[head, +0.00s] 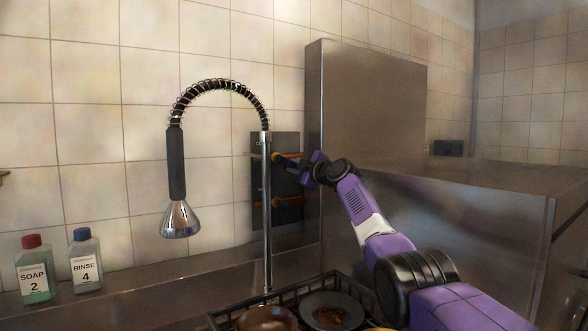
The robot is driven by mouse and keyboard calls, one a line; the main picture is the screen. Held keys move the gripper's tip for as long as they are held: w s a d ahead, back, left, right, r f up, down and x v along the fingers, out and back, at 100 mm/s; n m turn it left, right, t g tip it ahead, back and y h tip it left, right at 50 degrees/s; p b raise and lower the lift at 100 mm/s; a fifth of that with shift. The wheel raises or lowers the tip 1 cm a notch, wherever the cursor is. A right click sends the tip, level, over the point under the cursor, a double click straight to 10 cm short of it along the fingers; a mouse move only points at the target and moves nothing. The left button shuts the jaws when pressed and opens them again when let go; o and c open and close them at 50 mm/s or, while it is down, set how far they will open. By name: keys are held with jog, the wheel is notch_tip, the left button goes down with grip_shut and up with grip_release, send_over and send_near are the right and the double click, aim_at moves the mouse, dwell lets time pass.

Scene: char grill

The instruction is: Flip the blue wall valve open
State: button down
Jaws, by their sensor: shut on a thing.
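A dark panel (260,195) is fixed to the tiled wall behind the tap. It carries an upper and a lower orange-red pipe, with a yellow-orange fitting (284,157) on the upper one. My purple and black gripper (303,170) reaches to the right side of this panel, by the upper pipe. It is shut on a small part there, which looks like a valve handle, mostly hidden by the gripper. No blue handle shows clearly, so I cannot tell its angle.
A tall spring tap (267,220) stands just left of my gripper. A steel cabinet (365,100) rises close on the right. A black rack (296,290) holds pans below. Soap (36,270) and rinse (86,262) bottles stand at the left.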

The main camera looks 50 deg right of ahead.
jog(key=shift+a, duration=0.1)
jog(key=c, duration=1.3)
grip_release()
jog(key=shift+s, duration=0.1)
jog(key=shift+b+v, duration=0.75)
jog(key=shift+v, duration=3.05)
jog(key=shift+o, duration=0.6)
jog(key=shift+r, duration=0.1)
